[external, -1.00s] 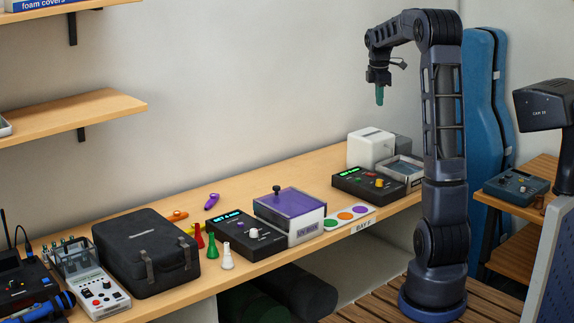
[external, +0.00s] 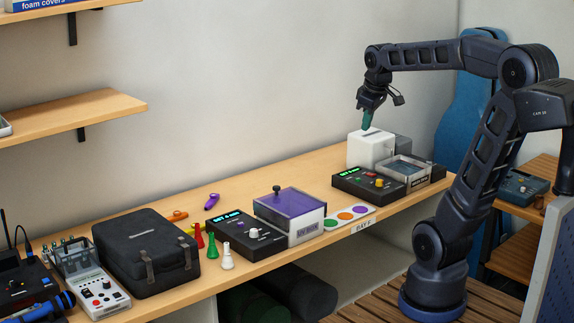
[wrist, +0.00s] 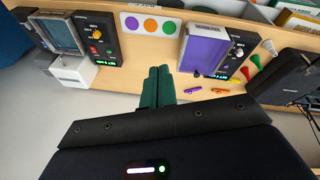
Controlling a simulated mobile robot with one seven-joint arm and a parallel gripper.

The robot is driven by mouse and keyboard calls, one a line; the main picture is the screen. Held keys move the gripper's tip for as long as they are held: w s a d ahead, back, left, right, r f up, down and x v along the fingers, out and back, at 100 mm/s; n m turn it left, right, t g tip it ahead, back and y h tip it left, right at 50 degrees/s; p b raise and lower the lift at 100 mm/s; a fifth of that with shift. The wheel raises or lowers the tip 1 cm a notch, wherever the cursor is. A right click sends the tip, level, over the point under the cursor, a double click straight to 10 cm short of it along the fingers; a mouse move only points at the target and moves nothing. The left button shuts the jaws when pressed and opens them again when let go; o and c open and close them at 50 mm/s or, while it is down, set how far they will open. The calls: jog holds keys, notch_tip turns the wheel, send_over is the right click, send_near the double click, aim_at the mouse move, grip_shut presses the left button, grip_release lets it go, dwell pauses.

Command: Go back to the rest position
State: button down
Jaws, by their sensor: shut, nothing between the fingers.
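My gripper (external: 367,120) hangs from the bent arm above the right part of the bench, by the white box (external: 370,150). Its green fingers point down and slightly left. In the wrist view the two green fingers (wrist: 158,88) lie side by side, shut, with nothing between them. The elbow is bent out to the right, and the forearm runs left to the wrist. Whether the fingertips clear the white box by much cannot be told from the external view.
The bench (external: 290,181) carries a black case (external: 145,250), a purple-lidded UV box (external: 290,213), a control box (external: 370,184) and colored cones. Shelves (external: 70,114) hang at the left. A camera-like device (external: 545,105) and a blue case (external: 453,120) are near the arm at right.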

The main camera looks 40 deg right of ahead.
jog(key=s+a+f+m+t, duration=0.1)
jog(key=s+a+f+m, duration=0.2)
jog(key=s, duration=0.7)
notch_tip(320, 180, down, 2)
jog(key=a, duration=0.3)
jog(key=shift+s+f+m+y, duration=0.15)
jog(key=shift+m+y, duration=0.15)
jog(key=shift+y, duration=0.1)
